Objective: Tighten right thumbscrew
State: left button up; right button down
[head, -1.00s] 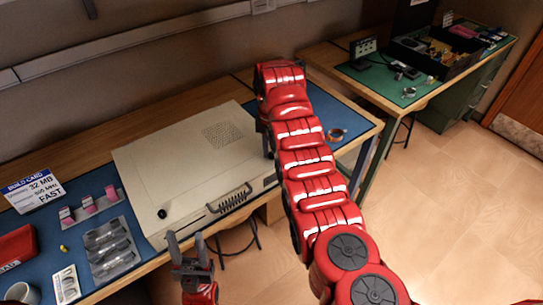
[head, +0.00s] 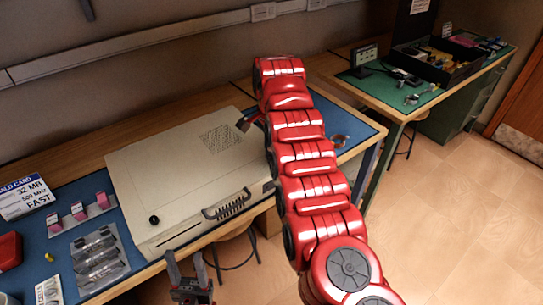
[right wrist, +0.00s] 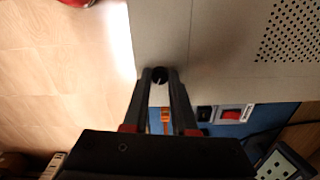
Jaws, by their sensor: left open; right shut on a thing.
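The beige computer case (head: 170,175) lies flat on the bench with its handle (head: 228,203) facing me. A black thumbscrew (head: 154,219) sits at the case's near left corner. In the right wrist view, my right gripper (right wrist: 160,80) is shut on the dark right thumbscrew (right wrist: 159,74) at the edge of the case cover. In the head view my red right arm hides that screw; a small part of the gripper shows left of the arm. My left gripper (head: 187,275) is open and empty, in front of the case's near edge.
A blue mat (head: 80,276) holds pink parts, a clear tray (head: 98,260) and a build card (head: 24,196) at left. A green-topped bench (head: 405,97) with a black bin stands behind. Floor is clear at right.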

jog(key=m, duration=0.3)
jog(key=shift+m, duration=0.4)
jog(key=m, duration=0.3)
jog(key=shift+m+p, duration=0.3)
jog(key=shift+p, duration=0.05)
jog(key=m+p, duration=0.1)
jog(key=m, duration=0.5)
jog(key=shift+m, duration=0.4)
jog(key=c, duration=0.7)
grip_release()
jog(key=shift+r, duration=0.1)
